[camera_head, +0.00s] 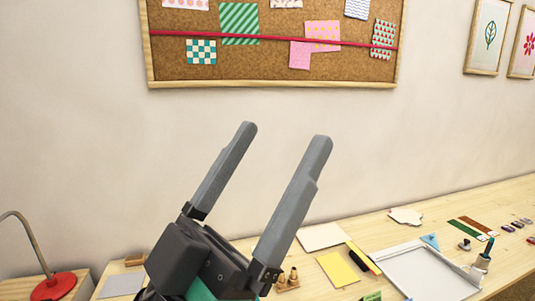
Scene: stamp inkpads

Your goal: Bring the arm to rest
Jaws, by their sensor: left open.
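My left gripper (287,135) is raised high in front of the wall, its two grey fingers pointing up and slightly right. The fingers are wide apart and nothing is between them. It is well above the wooden table (512,194) and touches nothing that I can see. My right gripper is not in view.
On the table are a white tray (425,275), a yellow sheet (337,269), a stamp (464,244), a cup with pens (482,262) and several small inkpads (516,224). A red lamp base (54,287) stands at the lower left. A cork board (270,65) hangs above.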

